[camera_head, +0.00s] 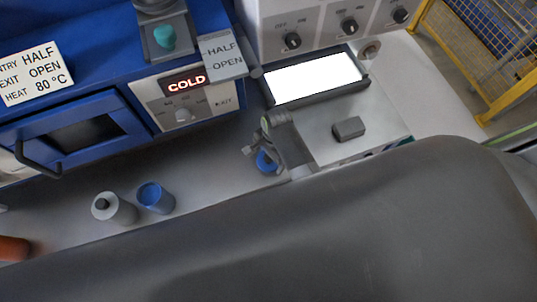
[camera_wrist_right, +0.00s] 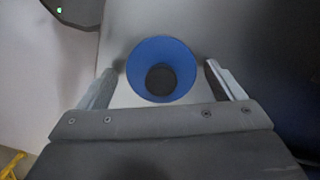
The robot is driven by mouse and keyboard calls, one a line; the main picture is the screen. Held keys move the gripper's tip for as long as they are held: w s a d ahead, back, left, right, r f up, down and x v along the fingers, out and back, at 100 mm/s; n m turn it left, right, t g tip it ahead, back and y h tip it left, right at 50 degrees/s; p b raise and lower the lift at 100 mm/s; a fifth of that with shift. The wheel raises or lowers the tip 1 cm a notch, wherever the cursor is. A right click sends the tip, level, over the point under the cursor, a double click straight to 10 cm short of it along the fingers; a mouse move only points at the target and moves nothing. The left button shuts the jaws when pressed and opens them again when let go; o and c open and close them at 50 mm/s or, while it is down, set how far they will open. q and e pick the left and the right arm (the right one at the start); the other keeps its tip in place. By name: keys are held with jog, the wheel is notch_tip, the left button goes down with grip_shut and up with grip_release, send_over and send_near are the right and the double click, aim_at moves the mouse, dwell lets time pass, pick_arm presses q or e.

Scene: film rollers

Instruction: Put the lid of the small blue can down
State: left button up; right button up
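The blue lid (camera_wrist_right: 140,62) shows in the right wrist view as a round blue disc with a dark knob in its middle. In the head view it shows as a blue patch (camera_head: 266,162) on the grey counter, partly hidden by my right gripper (camera_head: 264,146). In the wrist view my right gripper (camera_wrist_right: 163,66) has its fingers apart, one on each side of the lid, with a small gap at both sides. The small blue can (camera_head: 155,198) stands open to the left on the counter. My left gripper is not in view.
A steel unit with a lit white panel (camera_head: 315,78) and a dark block (camera_head: 348,128) is right of the gripper. A dark grey shape hides the foreground.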

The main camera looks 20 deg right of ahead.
jog(key=shift+o, duration=0.9)
jog(key=shift+w+f, duration=0.1)
jog(key=shift+w, duration=0.1)
jog(key=shift+r, duration=0.3)
jog(key=shift+d+r, duration=0.1)
jog(key=shift+r, duration=0.45)
notch_tip(320, 180, up, 11)
jog(key=d+b, duration=0.1)
jog(key=b, duration=0.1)
jog(key=shift+w+d+f, duration=0.2)
jog(key=shift+w, duration=0.15)
